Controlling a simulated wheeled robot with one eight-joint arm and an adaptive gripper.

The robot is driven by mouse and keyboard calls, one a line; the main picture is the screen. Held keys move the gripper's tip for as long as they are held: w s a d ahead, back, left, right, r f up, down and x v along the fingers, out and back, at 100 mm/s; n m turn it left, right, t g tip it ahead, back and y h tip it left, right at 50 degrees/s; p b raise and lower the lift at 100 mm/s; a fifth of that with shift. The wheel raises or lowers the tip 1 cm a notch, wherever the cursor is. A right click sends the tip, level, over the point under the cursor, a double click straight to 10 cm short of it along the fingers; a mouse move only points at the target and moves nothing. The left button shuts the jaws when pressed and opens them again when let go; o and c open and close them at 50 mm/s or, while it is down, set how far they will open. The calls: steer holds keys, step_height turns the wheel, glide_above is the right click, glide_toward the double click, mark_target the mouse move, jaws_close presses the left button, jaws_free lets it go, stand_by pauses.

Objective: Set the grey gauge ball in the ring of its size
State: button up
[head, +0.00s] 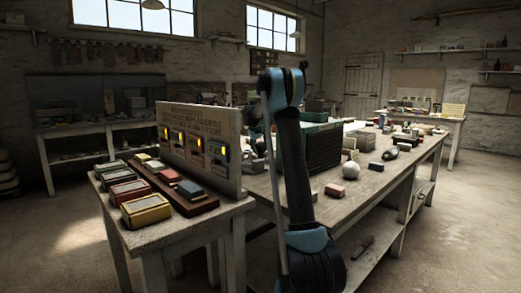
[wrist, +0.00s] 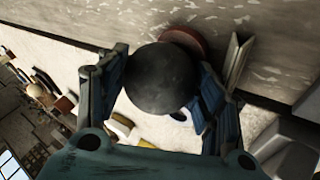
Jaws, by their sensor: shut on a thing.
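The dark grey ball (wrist: 161,80) sits between the two fingers of my gripper (wrist: 163,66) in the wrist view. My gripper is shut on it, one finger on each side. A round dark red piece (wrist: 187,41) shows just beyond the ball, partly hidden by it. I cannot tell whether it is a ring, or whether the ball touches it. In the head view my arm stands in front of the workbench, and the gripper and held ball cannot be made out. No ring can be clearly picked out there.
A nearer table (head: 151,232) carries coloured boxes and an upright panel (head: 205,119) with lit lamps. In the wrist view a pale angled piece (wrist: 237,60) lies close beside the right finger.

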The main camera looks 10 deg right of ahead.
steer(key=shift+f, duration=0.2)
steer(key=o, duration=1.8)
steer(key=shift+r, duration=2)
